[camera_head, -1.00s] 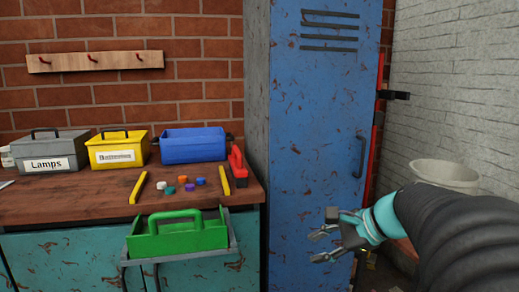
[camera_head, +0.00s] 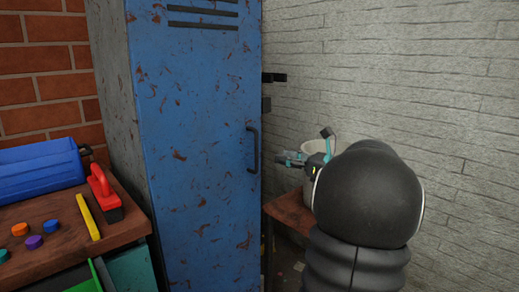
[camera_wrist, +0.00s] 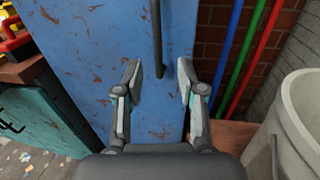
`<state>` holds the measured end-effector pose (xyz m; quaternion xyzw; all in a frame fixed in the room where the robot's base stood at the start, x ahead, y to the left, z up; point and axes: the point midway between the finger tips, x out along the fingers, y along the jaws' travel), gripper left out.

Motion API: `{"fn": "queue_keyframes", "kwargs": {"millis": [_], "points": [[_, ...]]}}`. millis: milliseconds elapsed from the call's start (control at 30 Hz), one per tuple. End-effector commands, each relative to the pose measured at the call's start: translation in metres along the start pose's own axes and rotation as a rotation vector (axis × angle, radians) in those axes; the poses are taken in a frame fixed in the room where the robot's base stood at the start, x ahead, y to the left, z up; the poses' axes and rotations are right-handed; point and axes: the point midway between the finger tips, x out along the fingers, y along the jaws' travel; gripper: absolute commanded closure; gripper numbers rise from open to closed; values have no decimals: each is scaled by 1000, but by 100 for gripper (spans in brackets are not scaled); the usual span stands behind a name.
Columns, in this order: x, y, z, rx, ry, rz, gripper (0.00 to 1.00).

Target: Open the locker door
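The tall blue locker door (camera_head: 190,150) is shut, scuffed with rust, with slots at its top. Its dark vertical handle (camera_head: 253,150) is near the door's right edge. The handle also shows in the wrist view (camera_wrist: 157,40), running down from the top. My gripper (camera_wrist: 158,75) is open, its two fingers spread to either side of the handle's lower end as seen in that view. In the head view my gripper (camera_head: 283,159) is just right of the handle, partly hidden behind my arm. I cannot tell how far it is from the handle in depth.
A pale bucket (camera_wrist: 300,120) stands on a brown surface (camera_head: 288,212) right of the locker, close to my gripper. Red, green and blue pipes (camera_wrist: 245,50) run beside it. A workbench (camera_head: 60,235) with a blue toolbox (camera_head: 40,172) is at left.

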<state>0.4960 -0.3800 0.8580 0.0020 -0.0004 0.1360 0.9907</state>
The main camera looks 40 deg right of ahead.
Motion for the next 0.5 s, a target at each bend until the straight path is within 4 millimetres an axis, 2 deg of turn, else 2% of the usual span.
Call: {"fn": "queue_keyframes", "kwargs": {"millis": [33,200,500], "points": [[13,3,0,0,0,10,61],[46,4,0,-1,1,11,61],[91,2,0,-2,2,5,61]]}}
